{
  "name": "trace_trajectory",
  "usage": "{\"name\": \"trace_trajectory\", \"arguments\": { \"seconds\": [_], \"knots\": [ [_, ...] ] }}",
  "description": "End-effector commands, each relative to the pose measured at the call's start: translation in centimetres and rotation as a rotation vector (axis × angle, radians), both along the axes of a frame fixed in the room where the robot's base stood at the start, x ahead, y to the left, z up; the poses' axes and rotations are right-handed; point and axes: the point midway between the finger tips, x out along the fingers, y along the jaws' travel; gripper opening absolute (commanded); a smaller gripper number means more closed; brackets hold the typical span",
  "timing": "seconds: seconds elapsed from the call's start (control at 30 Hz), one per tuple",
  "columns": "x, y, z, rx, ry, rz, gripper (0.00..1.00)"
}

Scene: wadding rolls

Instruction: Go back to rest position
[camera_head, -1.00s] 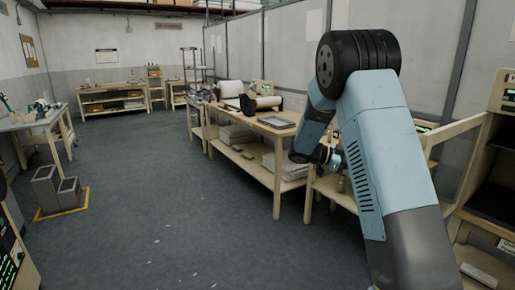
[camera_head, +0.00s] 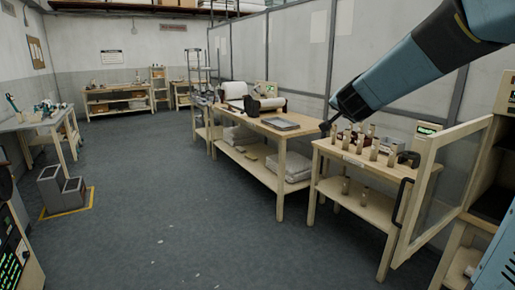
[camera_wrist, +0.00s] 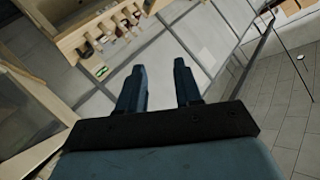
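My gripper (camera_wrist: 160,82) is open in the wrist view, its two dark blue fingers apart with nothing between them. In the head view, my arm reaches in from the upper right. Its dark end (camera_head: 335,122) hangs in the air by the left side of the bottle table (camera_head: 330,151); the fingers are too small to tell there. Several small bottles (camera_head: 373,152) stand on that table, apart from the gripper as far as I can tell. Bottles (camera_wrist: 103,52) also show at the upper left of the wrist view.
A cabinet's glazed door (camera_head: 440,185) stands open at the right, near my arm. A long workbench (camera_head: 262,131) holds rolls (camera_head: 262,105) and a flat tray (camera_head: 279,123). Grey bins (camera_head: 50,188) stand at the left.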

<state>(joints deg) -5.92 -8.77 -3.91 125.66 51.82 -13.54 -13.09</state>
Motion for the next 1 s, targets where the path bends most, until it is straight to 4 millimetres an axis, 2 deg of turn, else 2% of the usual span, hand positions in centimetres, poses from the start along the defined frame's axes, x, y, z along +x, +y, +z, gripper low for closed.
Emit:
{"name": "trace_trajectory", "arguments": {
  "seconds": [0.03,0.2,0.43,0.57,0.7,0.8,0.9,1.0],
  "knots": [
    [-1.6,0.8,0.5,-0.010,0.014,0.057,0.34],
    [-7.3,3.5,0.1,-0.066,0.113,0.250,0.34],
    [-16.4,5.4,-2.5,-0.175,0.304,0.448,0.34],
    [-21.9,5.2,-4.6,-0.252,0.435,0.517,0.34],
    [-27.6,4.1,-6.9,-0.330,0.585,0.552,0.34],
    [-30.7,3.2,-8.2,-0.375,0.673,0.556,0.34],
    [-32.8,2.4,-9.1,-0.406,0.735,0.553,0.34],
    [-33.9,2.1,-9.5,-0.420,0.769,0.549,0.34]
  ]
}}
